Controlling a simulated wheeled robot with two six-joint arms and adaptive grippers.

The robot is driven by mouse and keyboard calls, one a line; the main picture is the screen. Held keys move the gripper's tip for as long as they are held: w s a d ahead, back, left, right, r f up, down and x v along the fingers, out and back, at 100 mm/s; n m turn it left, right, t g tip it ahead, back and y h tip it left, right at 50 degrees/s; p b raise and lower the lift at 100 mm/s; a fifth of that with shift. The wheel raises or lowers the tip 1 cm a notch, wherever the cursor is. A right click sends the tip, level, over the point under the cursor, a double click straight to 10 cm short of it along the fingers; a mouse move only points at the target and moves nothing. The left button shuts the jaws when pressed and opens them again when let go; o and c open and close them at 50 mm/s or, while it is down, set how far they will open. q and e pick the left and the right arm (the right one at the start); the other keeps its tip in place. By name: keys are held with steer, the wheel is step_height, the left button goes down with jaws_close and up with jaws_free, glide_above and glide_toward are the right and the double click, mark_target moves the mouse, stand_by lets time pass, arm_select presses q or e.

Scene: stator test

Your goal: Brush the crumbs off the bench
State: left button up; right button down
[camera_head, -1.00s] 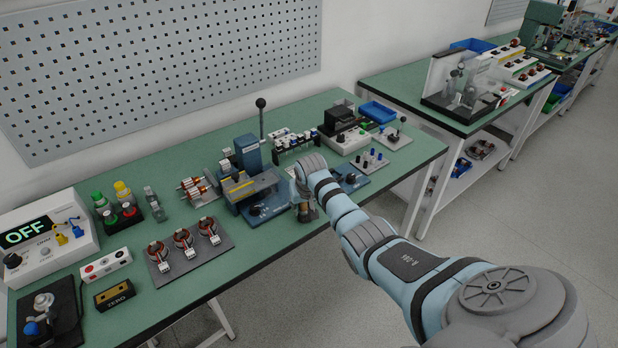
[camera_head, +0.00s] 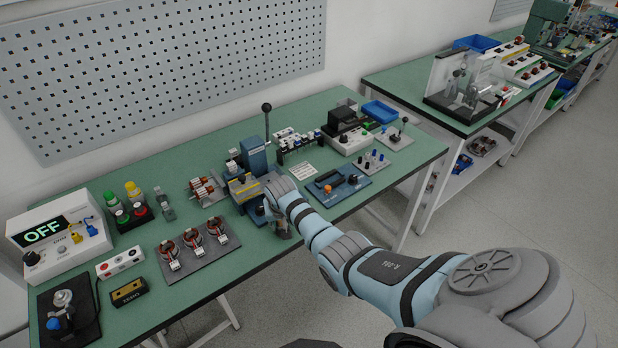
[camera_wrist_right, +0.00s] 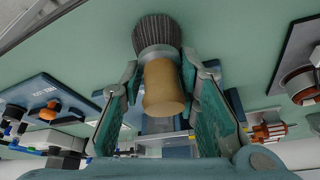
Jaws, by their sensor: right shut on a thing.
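The green bench (camera_head: 310,205) runs across the head view with test gear on it. My right gripper (camera_head: 283,230) is low at the bench's front edge, in front of the blue press, and is mostly hidden by its own wrist there. In the right wrist view my right gripper (camera_wrist_right: 168,82) is shut on a brush (camera_wrist_right: 157,32) with a pale wooden handle and dark bristles. The bristles point away from the fingers towards the green top; I cannot tell if they touch it. No crumbs can be made out. My left gripper is not in view.
A blue press (camera_head: 254,155) with a tall lever stands behind my gripper. A grey tray with several small stators (camera_head: 198,245) lies to its left, a blue panel (camera_head: 340,184) to its right. A strip of bench between stator tray and press is bare.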

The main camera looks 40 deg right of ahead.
steer(key=shift+a+p, duration=0.45)
steer(key=shift+a, duration=0.75)
steer(key=shift+d+r, duration=0.1)
steer(key=shift+r, duration=0.05)
steer(key=d, duration=0.4)
steer(key=shift+f, duration=0.25)
steer(key=shift+s+d+b, duration=0.15)
steer(key=shift+d+b, duration=0.9)
steer(key=shift+d, duration=1.6)
steer(key=shift+s+d+r+b, duration=0.15)
steer(key=shift+d+r+b, duration=0.2)
steer(key=shift+d, duration=0.35)
steer(key=shift+s+d+r+b, duration=0.1)
steer(key=shift+d+r+b, duration=0.2)
steer(key=shift+d, duration=0.4)
steer(key=shift+d+f+b, duration=0.4)
steer(key=shift+d+f, duration=0.05)
steer(key=shift+d, duration=0.35)
step_height(320, 180, up, 2)
steer(key=shift+r+p, duration=0.2)
steer(key=shift+p, duration=0.95)
steer(key=shift+r+p, duration=2.2)
steer(key=shift+r, duration=0.55)
